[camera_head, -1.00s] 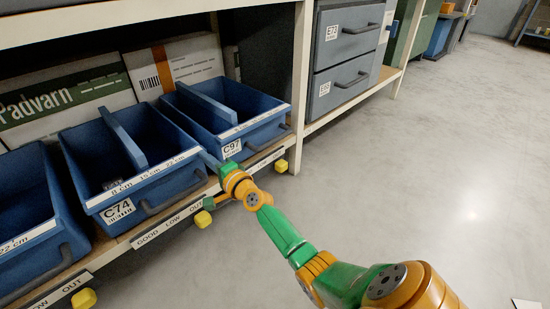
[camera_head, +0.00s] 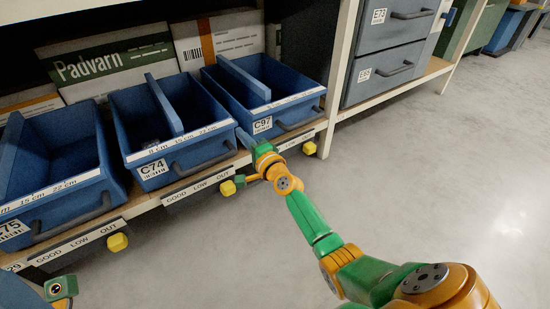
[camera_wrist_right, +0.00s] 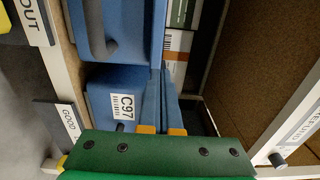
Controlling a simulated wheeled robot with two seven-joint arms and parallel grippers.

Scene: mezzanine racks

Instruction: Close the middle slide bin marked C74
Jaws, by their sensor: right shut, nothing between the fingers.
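The blue slide bin marked C74 (camera_head: 186,158) stands between two other blue bins on the lower shelf, with a divider inside and a dark handle on its front. It also shows at the top of the right wrist view (camera_wrist_right: 105,38). My right gripper (camera_head: 241,137) is shut and empty, in front of the gap between bin C74 and bin C97 (camera_head: 283,119). In the right wrist view its blue fingers (camera_wrist_right: 161,108) lie beside bin C97's label. I cannot tell whether they touch a bin. My left gripper's fingers do not show.
Bin C75 (camera_head: 60,187) stands on the left. White label strips (camera_head: 198,187) and yellow knobs (camera_head: 228,188) line the shelf edge. A Padvarn box (camera_head: 108,62) stands behind the bins. A white post (camera_head: 338,75) and grey drawers (camera_head: 385,62) are on the right. The grey floor (camera_head: 440,170) is clear.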

